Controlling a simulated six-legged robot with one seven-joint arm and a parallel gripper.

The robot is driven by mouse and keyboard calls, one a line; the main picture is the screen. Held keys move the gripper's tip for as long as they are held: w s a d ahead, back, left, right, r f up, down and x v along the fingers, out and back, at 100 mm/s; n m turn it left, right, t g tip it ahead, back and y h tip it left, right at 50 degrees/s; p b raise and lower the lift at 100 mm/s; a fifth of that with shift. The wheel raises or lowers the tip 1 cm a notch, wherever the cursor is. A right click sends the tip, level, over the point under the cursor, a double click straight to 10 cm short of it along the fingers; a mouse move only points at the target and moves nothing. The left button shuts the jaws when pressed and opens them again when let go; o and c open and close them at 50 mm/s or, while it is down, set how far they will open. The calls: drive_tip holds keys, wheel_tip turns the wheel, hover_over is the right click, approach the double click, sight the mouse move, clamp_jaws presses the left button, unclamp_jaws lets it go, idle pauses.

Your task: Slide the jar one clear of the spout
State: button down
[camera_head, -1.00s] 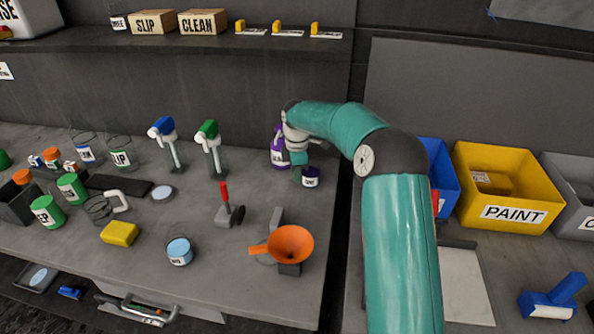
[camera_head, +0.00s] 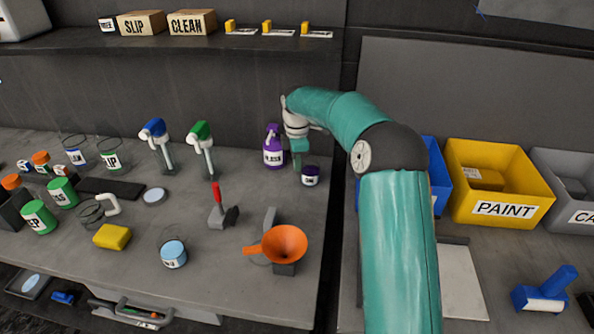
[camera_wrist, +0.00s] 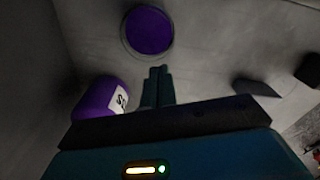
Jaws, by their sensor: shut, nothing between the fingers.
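A small dark purple jar (camera_head: 310,175) with a white label stands upright near the bench's right edge, right of a purple bottle (camera_head: 272,150) with a narrow top. I take these as jar one and the spout's bottle; no number is readable. My gripper (camera_head: 301,172) is shut and empty, low between bottle and jar, close by the jar's left side. In the wrist view, the shut fingertips (camera_wrist: 158,72) point toward the jar's round purple top (camera_wrist: 149,30), with a small gap in the picture. The bottle (camera_wrist: 100,98) lies left of the fingers. Contact cannot be told.
An orange funnel (camera_head: 285,244) stands at the front right of the bench (camera_head: 130,255).

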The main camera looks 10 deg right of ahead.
sight(318, 170)
drive_tip(key=d+r, duration=0.3)
drive_tip(key=d, duration=0.3)
drive_tip(key=d+r, duration=0.3)
drive_tip(key=d, duration=0.4)
drive_tip(key=a+f, duration=0.1)
drive_tip(key=f, duration=0.2)
drive_tip(key=a+f, duration=0.1)
drive_tip(key=f, duration=0.3)
drive_tip(key=a+f, duration=0.1)
drive_tip(key=f, duration=0.2)
drive_tip(key=shift+s+f, duration=0.15)
drive_tip(key=shift+s, duration=0.05)
drive_tip(key=shift+a, duration=0.6)
drive_tip(key=shift+w+a, duration=0.15)
drive_tip(key=shift+a, duration=1.1)
drive_tip(key=shift+d, duration=0.1)
